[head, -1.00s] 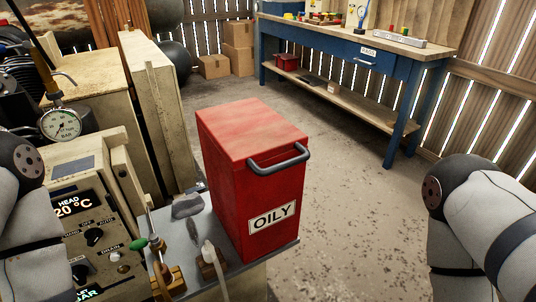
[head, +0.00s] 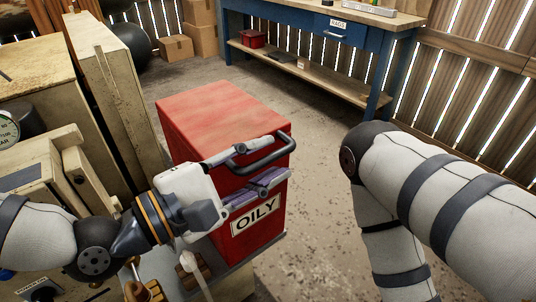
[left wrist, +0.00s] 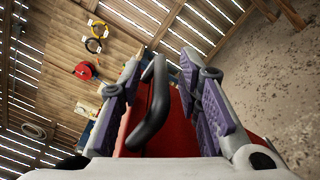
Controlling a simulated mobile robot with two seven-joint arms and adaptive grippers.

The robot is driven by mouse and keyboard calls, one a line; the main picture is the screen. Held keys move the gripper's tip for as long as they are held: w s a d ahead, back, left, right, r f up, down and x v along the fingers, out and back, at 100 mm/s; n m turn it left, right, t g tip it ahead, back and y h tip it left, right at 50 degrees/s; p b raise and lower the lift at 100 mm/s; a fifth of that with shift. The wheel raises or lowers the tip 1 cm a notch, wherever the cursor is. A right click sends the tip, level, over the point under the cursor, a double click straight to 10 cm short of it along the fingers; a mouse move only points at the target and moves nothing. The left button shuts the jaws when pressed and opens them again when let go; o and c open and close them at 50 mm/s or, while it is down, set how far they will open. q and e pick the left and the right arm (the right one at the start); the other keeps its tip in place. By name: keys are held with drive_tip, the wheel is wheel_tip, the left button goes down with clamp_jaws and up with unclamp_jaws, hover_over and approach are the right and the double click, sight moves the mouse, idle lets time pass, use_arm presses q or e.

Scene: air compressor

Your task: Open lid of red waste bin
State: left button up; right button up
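The red waste bin (head: 180,135), labelled OILY, stands upright in the middle of the head view. Its lid (head: 220,112) is closed. A dark bar handle (head: 264,156) sticks out from the lid's front edge. My left gripper (head: 277,161) is at the bin's front, open, with one finger above the handle and one below it. In the left wrist view the handle (left wrist: 153,112) lies between the spread purple-padded fingers (left wrist: 160,70), nearer the left one. Contact cannot be told. My right arm shows at the right, but its gripper is out of view.
The bin stands on a grey ledge (head: 238,277) beside the beige compressor housing (head: 35,165) at left. A blue workbench (head: 300,22) stands at the back, with cardboard boxes (head: 175,47) to its left. The concrete floor (head: 315,150) right of the bin is clear.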

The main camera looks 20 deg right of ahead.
use_arm(q)
drive_tip(key=shift+w+d, duration=0.2)
drive_tip(key=shift+d, duration=0.4)
clamp_jaws()
use_arm(e)
drive_tip(key=shift+w, duration=0.1)
